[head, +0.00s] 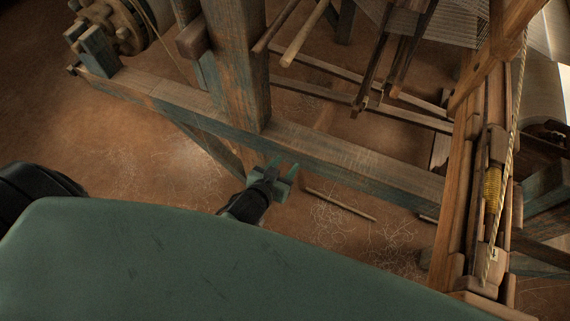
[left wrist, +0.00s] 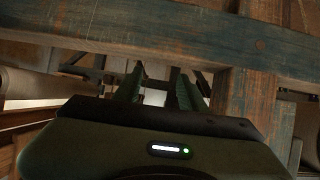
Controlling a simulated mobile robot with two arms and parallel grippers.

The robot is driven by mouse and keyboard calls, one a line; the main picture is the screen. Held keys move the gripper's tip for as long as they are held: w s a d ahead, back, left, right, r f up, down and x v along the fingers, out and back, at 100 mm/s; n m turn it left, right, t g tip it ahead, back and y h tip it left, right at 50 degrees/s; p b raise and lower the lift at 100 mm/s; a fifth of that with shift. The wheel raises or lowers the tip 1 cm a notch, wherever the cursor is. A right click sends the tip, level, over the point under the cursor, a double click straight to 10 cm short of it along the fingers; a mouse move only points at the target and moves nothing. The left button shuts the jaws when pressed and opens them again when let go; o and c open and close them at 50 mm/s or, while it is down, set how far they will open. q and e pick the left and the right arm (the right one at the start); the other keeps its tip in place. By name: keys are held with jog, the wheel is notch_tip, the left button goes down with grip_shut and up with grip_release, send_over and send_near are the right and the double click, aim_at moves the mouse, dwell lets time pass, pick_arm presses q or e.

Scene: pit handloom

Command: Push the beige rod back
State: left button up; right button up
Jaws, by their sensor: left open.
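A light beige rod (head: 303,34) slants from the upper middle of the head view, its near end sticking out beside the thick blue-worn post. A thinner pale stick (head: 340,204) lies on the floor right of my left gripper; I cannot tell for certain which of the two is the task's rod. My left gripper (head: 279,169) is open and empty, just in front of the lower loom beam and apart from both rods. In the left wrist view its fingers (left wrist: 158,72) point under a worn blue beam. My right gripper is not in view.
The post (head: 236,65) and the long lower beam (head: 340,160) stand between my gripper and the upper rod. A darker rod (head: 277,25) runs beside it. Loose threads litter the floor. A wooden frame with rope (head: 492,185) stands at right.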

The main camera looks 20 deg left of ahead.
aim_at(284, 62)
pick_arm(q)
jog(key=w+a+r+t+p, duration=0.1)
jog(key=w+r+t, duration=0.1)
jog(key=r, duration=0.8)
jog(key=w+a+r+m+t+p, duration=0.1)
jog(key=w+r+t+p, duration=0.1)
jog(key=r, duration=0.8)
jog(key=w+a+r+t+p, duration=0.1)
jog(key=w+r, duration=0.2)
jog(key=r, duration=0.7)
jog(key=shift+r+m+t, duration=0.3)
jog(key=shift+m+t, duration=0.1)
jog(key=shift+w+a+r, duration=0.1)
jog(key=shift+w+r, duration=0.1)
jog(key=w+p, duration=0.2)
jog(key=w, duration=0.5)
jog(key=shift+w+f, duration=0.1)
jog(key=shift+f, duration=0.1)
grip_shut()
